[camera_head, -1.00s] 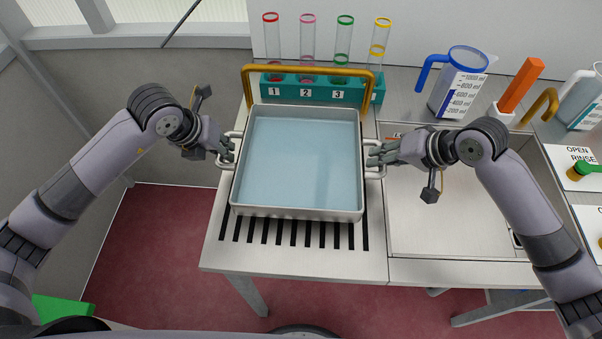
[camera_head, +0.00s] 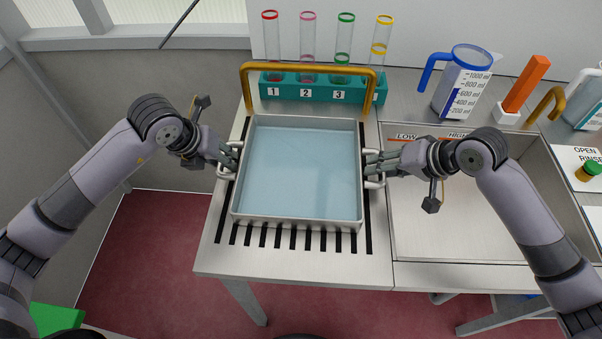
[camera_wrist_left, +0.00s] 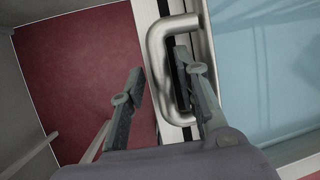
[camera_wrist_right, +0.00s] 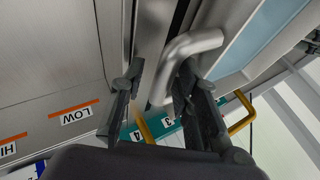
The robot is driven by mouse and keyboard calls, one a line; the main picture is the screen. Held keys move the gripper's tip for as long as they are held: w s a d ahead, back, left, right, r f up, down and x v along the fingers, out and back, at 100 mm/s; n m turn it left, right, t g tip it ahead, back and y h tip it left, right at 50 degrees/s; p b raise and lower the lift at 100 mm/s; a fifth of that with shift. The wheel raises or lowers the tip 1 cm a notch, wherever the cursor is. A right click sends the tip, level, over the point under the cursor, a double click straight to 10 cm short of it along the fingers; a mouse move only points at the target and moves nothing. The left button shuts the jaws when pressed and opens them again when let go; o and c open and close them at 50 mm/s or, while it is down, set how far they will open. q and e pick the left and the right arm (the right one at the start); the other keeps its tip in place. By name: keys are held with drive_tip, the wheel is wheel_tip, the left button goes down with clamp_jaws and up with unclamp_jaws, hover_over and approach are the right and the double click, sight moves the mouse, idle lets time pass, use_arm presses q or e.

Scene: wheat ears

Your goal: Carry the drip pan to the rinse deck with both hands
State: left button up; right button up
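The drip pan (camera_head: 298,222) is a square steel tray with a pale blue inside. It appears level and rests on the slotted black-striped deck (camera_head: 290,255). My left gripper (camera_head: 236,160) is at its left handle (camera_head: 224,172). In the left wrist view the handle (camera_wrist_left: 157,65) stands between the spread fingers (camera_wrist_left: 158,75), one finger inside its loop. My right gripper (camera_head: 372,166) is at the right handle (camera_head: 374,183). In the right wrist view its fingers (camera_wrist_right: 160,75) are also apart, with the handle bar (camera_wrist_right: 185,50) between them.
A brass rail (camera_head: 308,68) and a teal rack (camera_head: 318,93) with numbered glass tubes stand behind the pan. A basin (camera_head: 450,215) marked LOW and HIGH lies to the right. A blue-handled jug (camera_head: 464,84) and an orange-handled tool (camera_head: 527,84) stand behind it.

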use_arm(q)
drive_tip(key=shift+d, duration=0.1)
use_arm(e)
drive_tip(key=shift+a, duration=0.1)
use_arm(q)
drive_tip(key=shift+s+r, duration=0.1)
drive_tip(key=shift+r, duration=0.25)
drive_tip(key=v, duration=1.1)
use_arm(e)
drive_tip(key=v, duration=1.2)
use_arm(q)
drive_tip(key=shift+r, duration=0.1)
